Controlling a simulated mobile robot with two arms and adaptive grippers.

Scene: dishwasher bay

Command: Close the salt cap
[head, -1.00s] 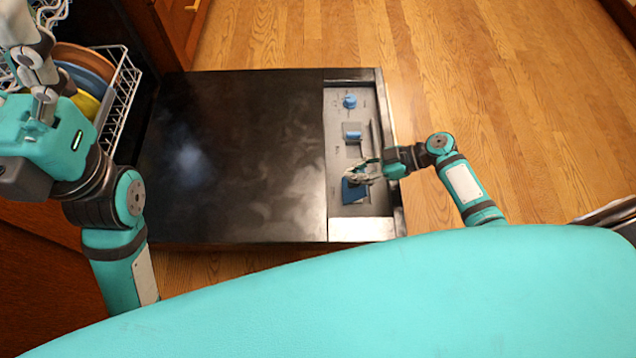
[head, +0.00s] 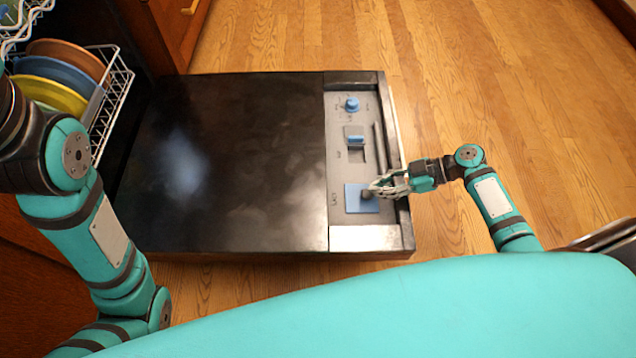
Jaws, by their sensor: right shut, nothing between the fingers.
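A light blue square flap (head: 354,201), which I take to be the salt cap, sits at the near end of the grey panel (head: 340,173) on the open black dishwasher door. It looks flat on the panel; I cannot tell whether it is fully seated. My right gripper (head: 370,193) is shut and empty, its fingertips over the flap's right part; touching or just above is unclear. The fingers hide that part of the flap. My left arm comes in from the left; its gripper is out of view.
A round blue knob (head: 352,104) and a blue slider (head: 356,140) are farther up the panel. A white dish rack (head: 117,91) with several coloured plates stands at the upper left. The black door surface (head: 230,160) is clear. Wooden floor lies to the right.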

